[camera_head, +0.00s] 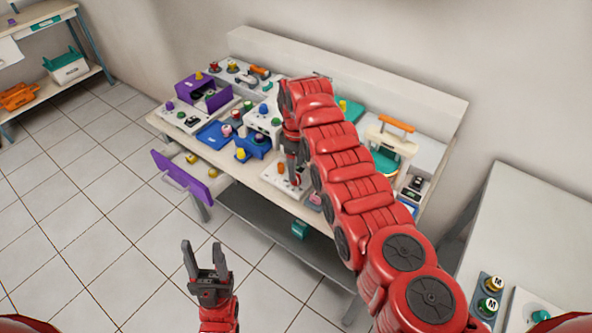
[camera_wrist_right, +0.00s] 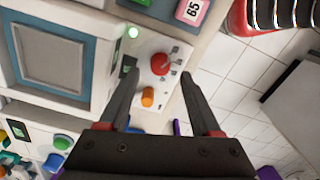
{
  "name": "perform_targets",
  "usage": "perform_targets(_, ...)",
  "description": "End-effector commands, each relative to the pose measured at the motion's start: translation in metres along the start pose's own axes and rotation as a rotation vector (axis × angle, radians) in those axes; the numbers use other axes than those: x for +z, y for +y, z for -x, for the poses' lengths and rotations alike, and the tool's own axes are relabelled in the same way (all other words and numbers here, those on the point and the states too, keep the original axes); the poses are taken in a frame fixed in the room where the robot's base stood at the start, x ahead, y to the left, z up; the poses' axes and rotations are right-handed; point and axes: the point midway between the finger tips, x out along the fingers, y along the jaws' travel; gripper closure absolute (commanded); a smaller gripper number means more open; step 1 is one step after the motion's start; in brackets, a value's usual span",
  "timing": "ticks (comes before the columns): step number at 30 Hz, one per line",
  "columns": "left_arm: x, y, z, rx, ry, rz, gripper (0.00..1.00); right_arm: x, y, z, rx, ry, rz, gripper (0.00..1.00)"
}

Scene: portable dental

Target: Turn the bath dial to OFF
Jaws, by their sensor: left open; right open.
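The control panel (camera_wrist_right: 172,90) is white. It carries a red dial (camera_wrist_right: 160,64) with small marks and dark labels on one side, an orange knob (camera_wrist_right: 148,97) and a lit green lamp (camera_wrist_right: 132,32). I take the red dial as the bath dial; its lettering is too small to read. My right gripper (camera_wrist_right: 160,73) is open, its fingertips on either side of the red dial in the wrist view; contact cannot be told. In the head view the panel (camera_head: 279,181) is at the table's front edge, partly covered by my right gripper (camera_head: 294,178). My left gripper (camera_head: 205,250) is open and empty above the floor.
A white box with a grey-blue window (camera_wrist_right: 50,55) stands beside the panel. Several coloured knobs and a purple box (camera_head: 196,86) fill the table's left. An open purple-fronted drawer (camera_head: 182,178) juts out.

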Motion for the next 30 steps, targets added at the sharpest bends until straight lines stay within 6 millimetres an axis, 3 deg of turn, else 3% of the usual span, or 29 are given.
perform_targets(1, -0.001, 0.000, -0.005, 0.000, 0.000, 0.000, 0.50, 0.000, -0.002, -0.009, -0.004, -0.004, 0.002, 0.35)
perform_targets(3, 0.002, 0.001, 0.010, 0.000, 0.000, 0.000, 0.50, -0.001, -0.001, -0.025, -0.002, -0.002, 0.003, 0.35)
perform_targets(6, 0.002, 0.001, 0.014, 0.000, 0.000, 0.000, 0.50, -0.001, -0.001, -0.034, 0.000, -0.001, 0.002, 0.35)
perform_targets(16, 0.002, 0.001, 0.014, 0.000, 0.000, 0.000, 0.50, -0.001, 0.000, -0.036, 0.000, 0.001, 0.001, 0.35)
perform_targets(27, 0.002, 0.001, 0.014, 0.000, 0.000, 0.000, 0.50, -0.001, 0.000, -0.036, 0.001, 0.001, 0.001, 1.00)
perform_targets(30, 0.002, 0.001, 0.014, 0.000, 0.000, 0.000, 0.50, -0.001, 0.000, -0.036, 0.001, 0.001, 0.001, 1.00)
